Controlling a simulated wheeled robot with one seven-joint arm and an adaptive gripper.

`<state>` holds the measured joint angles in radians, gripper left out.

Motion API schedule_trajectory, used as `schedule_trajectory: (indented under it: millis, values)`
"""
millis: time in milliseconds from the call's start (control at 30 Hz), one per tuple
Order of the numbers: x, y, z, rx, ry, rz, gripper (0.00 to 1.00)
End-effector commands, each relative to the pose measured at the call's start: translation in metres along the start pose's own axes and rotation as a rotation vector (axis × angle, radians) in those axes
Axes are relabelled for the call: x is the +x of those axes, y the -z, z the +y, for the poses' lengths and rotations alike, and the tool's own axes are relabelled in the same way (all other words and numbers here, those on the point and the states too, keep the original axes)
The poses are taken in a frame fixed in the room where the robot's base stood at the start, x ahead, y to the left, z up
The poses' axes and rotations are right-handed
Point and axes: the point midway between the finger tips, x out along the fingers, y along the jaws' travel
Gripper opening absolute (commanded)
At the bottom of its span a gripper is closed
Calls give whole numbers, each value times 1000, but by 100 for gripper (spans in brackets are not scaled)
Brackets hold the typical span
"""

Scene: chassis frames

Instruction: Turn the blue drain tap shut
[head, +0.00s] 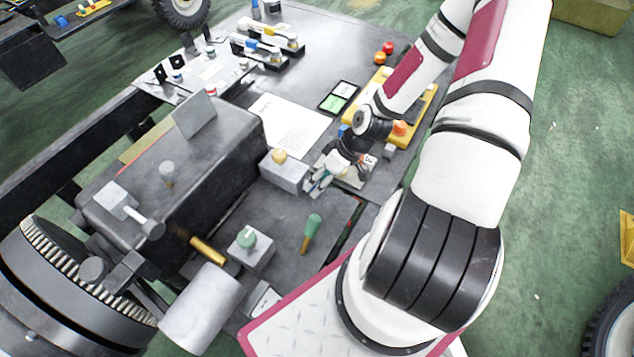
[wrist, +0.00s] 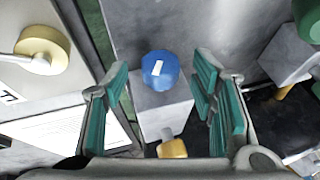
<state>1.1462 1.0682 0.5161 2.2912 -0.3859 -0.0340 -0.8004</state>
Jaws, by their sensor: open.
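The blue drain tap (wrist: 161,69) shows in the wrist view as a round blue knob with a white mark on top. It sits on a grey block (wrist: 163,108). My gripper (wrist: 162,80) is open, with its teal-padded fingers to the left and right of the knob in the picture. Gaps show on both sides, and I see no contact. In the head view my gripper (head: 322,178) is low over the chassis deck. I cannot make out the blue tap there; my gripper and arm may hide it.
In the wrist view a cream knob with a white lever (wrist: 42,50) is at the left and a green knob (wrist: 293,45) at the right.

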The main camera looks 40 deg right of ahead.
Motion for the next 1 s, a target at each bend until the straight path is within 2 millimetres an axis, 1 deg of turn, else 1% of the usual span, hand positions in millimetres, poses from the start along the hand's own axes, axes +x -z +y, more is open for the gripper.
schedule_trajectory:
  millis: [33, 200, 467, 500, 667, 700, 1000]
  values:
    - [6, 0, 0, 0, 2, -1, 52]
    - [16, 0, 0, 0, 1, 0, 52]
    - [17, 0, 0, 0, -1, 0, 52]
    - [16, 0, 0, 0, -1, 0, 50]
    - [16, 0, 0, 0, 0, 0, 14]
    - [16, 0, 0, 0, 0, 0, 5]
    - [16, -1, 1, 12, 22, 1, 4]
